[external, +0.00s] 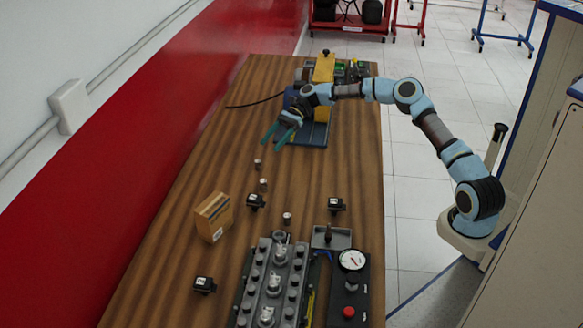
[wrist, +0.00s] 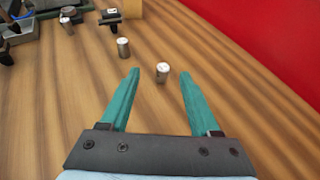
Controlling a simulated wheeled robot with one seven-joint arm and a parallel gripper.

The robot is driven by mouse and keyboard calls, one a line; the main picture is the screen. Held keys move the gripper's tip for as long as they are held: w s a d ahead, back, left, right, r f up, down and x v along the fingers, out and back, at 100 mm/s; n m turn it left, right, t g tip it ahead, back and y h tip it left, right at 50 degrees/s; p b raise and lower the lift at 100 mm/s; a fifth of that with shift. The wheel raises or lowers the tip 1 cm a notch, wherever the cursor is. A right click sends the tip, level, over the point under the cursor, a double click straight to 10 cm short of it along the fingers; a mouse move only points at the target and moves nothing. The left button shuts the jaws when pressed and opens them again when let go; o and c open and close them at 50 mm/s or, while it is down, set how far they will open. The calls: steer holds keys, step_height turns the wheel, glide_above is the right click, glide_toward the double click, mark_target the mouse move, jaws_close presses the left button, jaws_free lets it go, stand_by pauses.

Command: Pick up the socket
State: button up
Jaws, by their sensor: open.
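Three small silver cylinders that look like sockets stand upright on the wooden table. The nearest to my gripper is one socket (external: 257,163), the second (external: 263,184) is just past it, and the third (external: 287,217) is by the engine block. My gripper (external: 275,141) has teal fingers, is open and empty, and hangs above the table short of the nearest socket. In the wrist view that socket (wrist: 162,72) appears between the fingertips, apart from both. The second socket (wrist: 123,48) is to its left. I cannot tell which one the task means.
A cardboard box (external: 213,217) and several small black parts (external: 255,201) stand farther along the table. A grey engine block (external: 272,285) and a gauge panel (external: 351,280) fill the near end. A red wall (wrist: 275,40) borders the table. Bare wood surrounds the nearest socket.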

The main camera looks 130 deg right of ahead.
mark_target(253, 173)
steer(key=w+f, duration=0.1)
steer(key=w, duration=0.1)
steer(key=w+a+f, duration=0.1)
steer(key=w+f, duration=0.1)
steer(key=shift+f+p, duration=0.3)
steer(key=shift+d+p+x, duration=0.2)
steer(key=shift+p+x, duration=0.15)
steer(key=shift+x, duration=1.2)
steer(key=shift+d+p+x, duration=0.15)
steer(key=shift+p+x, duration=0.2)
steer(key=shift+x, duration=1.25)
steer(key=shift+w, duration=0.1)
jaws_close()
